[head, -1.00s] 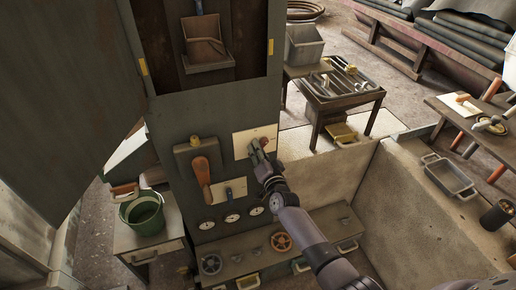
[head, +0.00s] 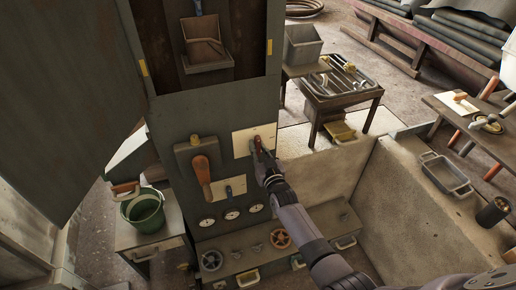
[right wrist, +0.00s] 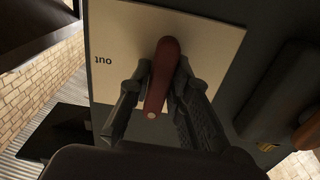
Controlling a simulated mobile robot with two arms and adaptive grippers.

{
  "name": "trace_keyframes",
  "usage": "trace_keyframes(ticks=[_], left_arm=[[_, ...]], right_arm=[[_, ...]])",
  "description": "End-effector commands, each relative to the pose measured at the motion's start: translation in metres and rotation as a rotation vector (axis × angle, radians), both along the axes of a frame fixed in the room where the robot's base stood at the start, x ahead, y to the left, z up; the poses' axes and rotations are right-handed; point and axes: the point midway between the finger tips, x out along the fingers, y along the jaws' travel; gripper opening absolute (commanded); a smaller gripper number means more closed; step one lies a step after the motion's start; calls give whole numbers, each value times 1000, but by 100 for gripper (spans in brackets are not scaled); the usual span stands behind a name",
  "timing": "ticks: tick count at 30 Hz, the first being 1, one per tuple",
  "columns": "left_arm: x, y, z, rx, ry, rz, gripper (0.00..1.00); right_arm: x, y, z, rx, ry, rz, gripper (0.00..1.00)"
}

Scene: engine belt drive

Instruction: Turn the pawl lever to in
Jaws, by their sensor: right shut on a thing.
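The pawl lever (right wrist: 160,75) is a dark red handle on a white plate (right wrist: 210,45). The word OUT shows upside down at the plate's left side in the right wrist view. The lever runs down the picture there from its pivot near the top. My right gripper (right wrist: 160,88) has one finger on each side of the lever and is shut on it. In the head view the plate (head: 240,142) sits on the dark panel, and my right gripper (head: 261,152) partly hides the lever. My left gripper is out of view.
An orange-handled lever (head: 202,170) is left of the plate. Below are a smaller white plate (head: 232,187), several gauges (head: 231,215) and handwheels (head: 280,238). A green bucket (head: 143,211) stands at left. A concrete wall (head: 415,220) stands right of my arm.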

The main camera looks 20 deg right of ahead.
Motion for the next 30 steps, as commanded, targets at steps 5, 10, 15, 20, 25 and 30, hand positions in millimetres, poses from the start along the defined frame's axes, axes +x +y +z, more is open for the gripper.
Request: trace_keyframes(ticks=[5, 10, 15, 20, 25, 30], left_arm=[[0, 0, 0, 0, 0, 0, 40], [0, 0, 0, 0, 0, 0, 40], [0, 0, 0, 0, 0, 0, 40], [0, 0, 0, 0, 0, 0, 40], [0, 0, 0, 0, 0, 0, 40], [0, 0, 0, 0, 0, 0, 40]], right_arm=[[-1, 1, -3, -28, 5, 1, 0], [-1, 0, -3, -35, 5, 1, 0], [-1, 0, -3, -35, 5, 1, 0], [-1, 0, -3, -35, 5, 1, 23], [-1, 0, -2, -34, 2, 0, 35], [0, 0, -1, -33, 1, 0, 37]])
